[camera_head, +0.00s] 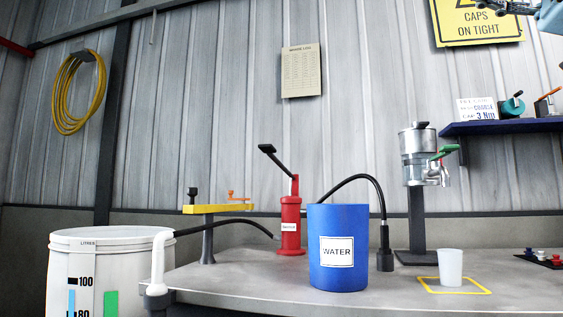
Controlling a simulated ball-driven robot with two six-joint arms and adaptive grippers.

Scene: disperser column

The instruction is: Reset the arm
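Part of what appears to be my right gripper (508,7) shows at the top right corner, dark and blue-grey, cut off by the frame edge. It is raised in front of the yellow caps sign, high above the bench and apart from everything on it. Its fingers are too cropped to tell whether they are open or shut. My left gripper is not in view.
A white litre-marked drum (95,262) stands left. A blue shelf (500,127) juts out right.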

